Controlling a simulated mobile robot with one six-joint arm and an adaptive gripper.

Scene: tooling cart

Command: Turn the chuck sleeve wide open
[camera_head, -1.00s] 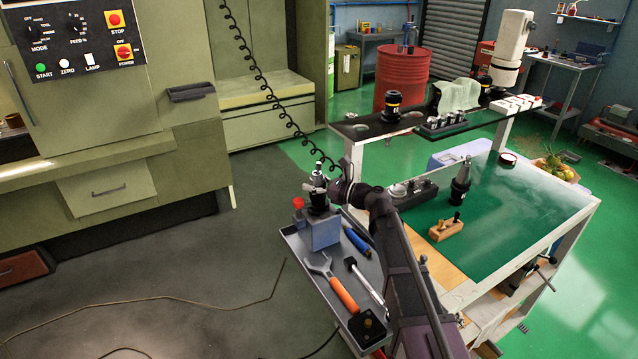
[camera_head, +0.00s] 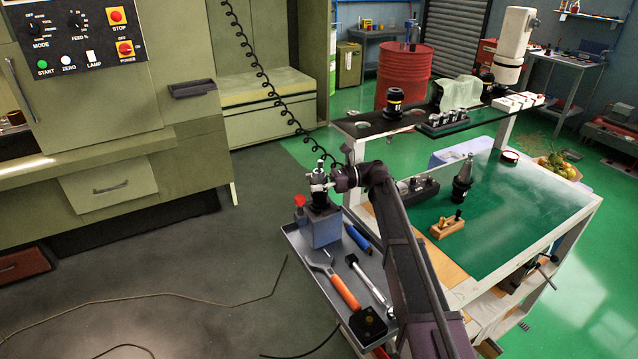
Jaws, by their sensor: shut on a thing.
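The chuck (camera_head: 318,200) stands upright on a blue-grey block (camera_head: 322,229) at the far end of the side tray. Its sleeve is small here and partly covered by my gripper. My gripper (camera_head: 321,186) comes in from the right and is shut on the chuck sleeve. A silvery tip (camera_head: 320,167) sticks up above the gripper. How far the sleeve is open cannot be seen at this size.
The tray (camera_head: 306,260) also holds an orange-handled wrench (camera_head: 345,291), a silvery tool (camera_head: 368,280), a blue tool (camera_head: 356,238) and a black box (camera_head: 368,323). A red-topped item (camera_head: 299,204) stands left of the chuck. The cart's green top (camera_head: 510,215) lies to the right.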

